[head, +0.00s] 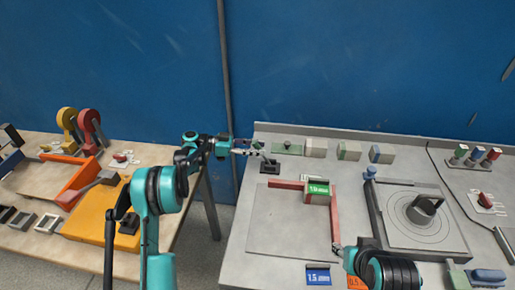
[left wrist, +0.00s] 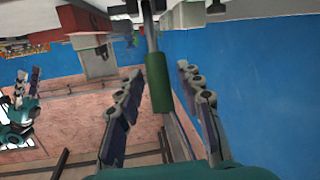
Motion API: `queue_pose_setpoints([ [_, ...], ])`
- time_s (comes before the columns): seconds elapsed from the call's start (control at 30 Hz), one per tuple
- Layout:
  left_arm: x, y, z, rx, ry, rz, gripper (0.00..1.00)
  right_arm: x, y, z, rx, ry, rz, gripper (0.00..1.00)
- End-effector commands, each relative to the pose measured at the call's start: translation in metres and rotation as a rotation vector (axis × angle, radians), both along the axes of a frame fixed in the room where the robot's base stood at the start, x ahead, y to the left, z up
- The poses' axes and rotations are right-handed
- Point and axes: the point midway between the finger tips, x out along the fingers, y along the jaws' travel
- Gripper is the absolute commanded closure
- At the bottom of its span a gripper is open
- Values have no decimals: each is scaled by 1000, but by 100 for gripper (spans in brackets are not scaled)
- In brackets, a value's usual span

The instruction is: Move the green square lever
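A lever (head: 268,160) stands on a small dark base at the back left of the grey panel, its rod leaning up to the left. In the left wrist view a metal rod with a green sleeve (left wrist: 158,82) runs between the fingers. My left gripper (head: 253,149) is at the lever's upper end. In the left wrist view its fingers (left wrist: 162,95) are apart on both sides of the sleeve, with visible gaps. My right gripper (head: 338,249) is low over the panel's front, small and partly hidden by its arm; its fingers are unclear.
A green labelled block (head: 317,189) sits by red bars in front. A round dial (head: 423,210) is at right. A wooden table (head: 50,226) with orange parts stands left, across a gap.

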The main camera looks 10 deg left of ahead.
Motion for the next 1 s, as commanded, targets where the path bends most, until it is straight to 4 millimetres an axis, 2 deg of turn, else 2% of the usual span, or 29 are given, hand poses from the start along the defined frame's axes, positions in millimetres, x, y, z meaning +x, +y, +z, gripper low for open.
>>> queue_pose_setpoints([
  [0.27, 0, 0, 0, 0, 0, -1, 59, 0, 0, 0, 0, 0, 0, 60],
  [0.37, -1, 6, 1, 0, 0, 0, 59, 0, 0, 0, 0, 0, 0, 60],
  [0.47, -3, 20, 3, 0, 0, 1, 59, 0, 0, 0, 0, 0, 0, 60],
  [0.8, -14, 91, 12, 0, 1, 3, 59, 0, 0, 0, 0, 0, 0, 60],
  [1.0, -18, 114, 15, 0, 0, 1, 59, 0, 0, 0, 0, 0, 0, 60],
])
